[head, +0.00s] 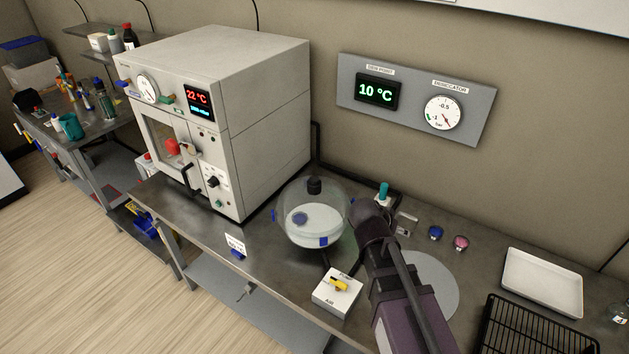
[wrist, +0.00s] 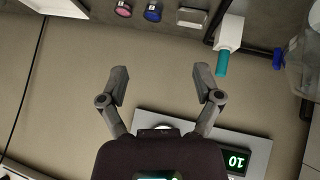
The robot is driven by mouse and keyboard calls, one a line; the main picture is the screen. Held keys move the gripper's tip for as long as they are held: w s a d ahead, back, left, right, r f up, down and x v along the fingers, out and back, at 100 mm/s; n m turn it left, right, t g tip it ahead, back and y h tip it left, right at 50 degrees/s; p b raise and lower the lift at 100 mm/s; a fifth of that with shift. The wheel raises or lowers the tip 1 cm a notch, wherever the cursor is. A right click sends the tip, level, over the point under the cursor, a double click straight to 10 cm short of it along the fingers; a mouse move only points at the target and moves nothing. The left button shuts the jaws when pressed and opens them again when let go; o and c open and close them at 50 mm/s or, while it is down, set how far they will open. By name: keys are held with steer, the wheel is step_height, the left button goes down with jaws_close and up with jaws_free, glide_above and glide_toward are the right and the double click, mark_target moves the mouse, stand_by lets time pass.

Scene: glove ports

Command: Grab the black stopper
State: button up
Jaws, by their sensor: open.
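The black stopper (head: 314,186) sits upright in the top of a clear glass desiccator dome (head: 296,222) on the bench, in the head view. The dome's edge also shows at the right of the wrist view (wrist: 303,62), but I cannot make out the stopper there. My gripper (wrist: 161,84) is open and empty, its two fingers spread wide with the wall behind them. In the head view my dark arm reaches up just right of the dome; the fingers cannot be made out there.
A teal-handled valve (head: 384,190) stands behind my arm, near a blue jar (head: 436,232) and a pink jar (head: 460,243). A large grey oven (head: 245,120) stands left of the dome. A yellow-handled valve box (head: 338,291) is in front. A white tray (head: 543,281) and black rack (head: 520,335) lie right.

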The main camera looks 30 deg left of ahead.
steer(key=s+a+r+t+y, duration=0.1)
steer(key=s+a+r+t, duration=0.1)
steer(key=a, duration=0.6)
steer(key=s+a+r+n+t+y+p, duration=0.1)
steer(key=s+a+r, duration=0.3)
steer(key=a, duration=0.4)
steer(key=s+a+r+t+y+p, duration=0.1)
steer(key=s+a+r+t+y, duration=0.1)
steer(key=a, duration=0.7)
steer(key=shift+s+r+t+y, duration=0.3)
steer(key=shift+s+r+t, duration=0.25)
steer(key=shift+s, duration=0.25)
steer(key=shift+w, duration=0.1)
steer(key=b, duration=0.3)
glide_toward(313, 182)
steer(key=x, duration=0.3)
steer(key=shift+w, duration=0.15)
steer(key=shift+w+f, duration=0.2)
steer(key=shift+w, duration=0.45)
